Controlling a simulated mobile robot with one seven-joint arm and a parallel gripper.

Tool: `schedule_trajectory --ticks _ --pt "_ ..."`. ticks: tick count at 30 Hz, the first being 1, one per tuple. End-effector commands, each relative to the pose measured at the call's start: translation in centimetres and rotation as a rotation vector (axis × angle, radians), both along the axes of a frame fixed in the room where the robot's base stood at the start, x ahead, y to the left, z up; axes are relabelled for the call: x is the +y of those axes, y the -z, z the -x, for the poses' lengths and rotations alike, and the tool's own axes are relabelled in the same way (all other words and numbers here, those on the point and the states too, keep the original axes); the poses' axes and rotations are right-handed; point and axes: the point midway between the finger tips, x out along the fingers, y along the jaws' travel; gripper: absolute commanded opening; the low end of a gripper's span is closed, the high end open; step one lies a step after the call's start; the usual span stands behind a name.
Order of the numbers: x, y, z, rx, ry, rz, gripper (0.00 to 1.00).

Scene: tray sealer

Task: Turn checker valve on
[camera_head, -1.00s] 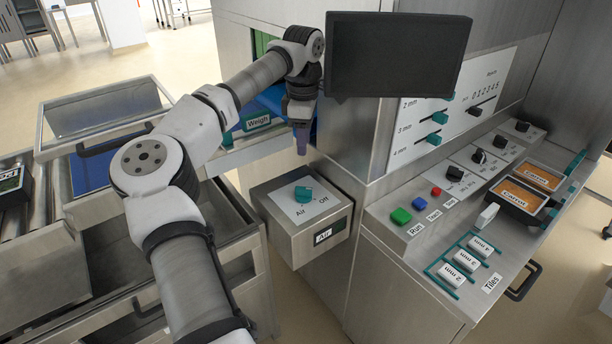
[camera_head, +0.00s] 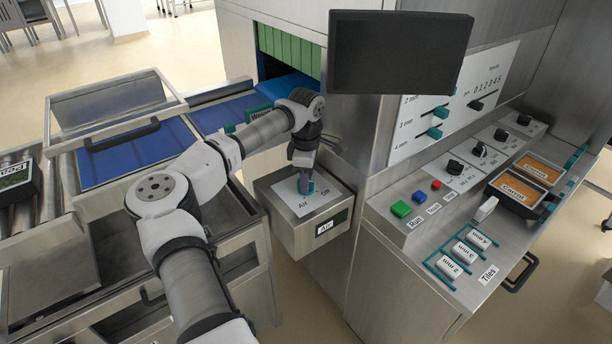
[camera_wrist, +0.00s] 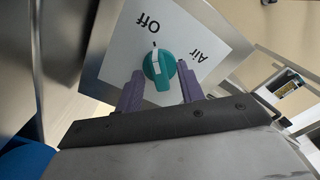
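The valve is a teal knob (camera_wrist: 160,68) on a white plate (camera_wrist: 115,45) marked "Air" and "Off". In the wrist view, the white line on the knob points toward the "Off" side. The plate lies on top of a steel box (camera_head: 288,232) with an "Air" label. My gripper (camera_wrist: 160,76) is open, with its purple fingers on either side of the knob's near part. I cannot tell whether they touch it. In the head view, my gripper (camera_head: 305,184) points down over the plate and hides most of the knob.
A dark monitor (camera_head: 400,52) hangs above and right of the box. A control panel (camera_head: 425,240) with buttons, knobs and tiles slopes to the right. A blue conveyor (camera_head: 215,116) and a tray frame (camera_head: 110,190) lie to the left.

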Motion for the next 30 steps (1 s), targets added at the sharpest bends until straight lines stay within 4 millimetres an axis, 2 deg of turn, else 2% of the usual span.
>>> schedule_trajectory --ticks 5,14,23,30 --pt "0.0 0.01 0.0 0.0 0.0 0.0 0.38" --pt "0.0 -0.02 0.0 0.0 0.0 0.0 0.0" --pt "0.01 -0.01 0.0 0.0 0.023 0.0 0.0" --pt "0.04 0.02 -0.06 -0.001 0.138 -0.001 0.0"
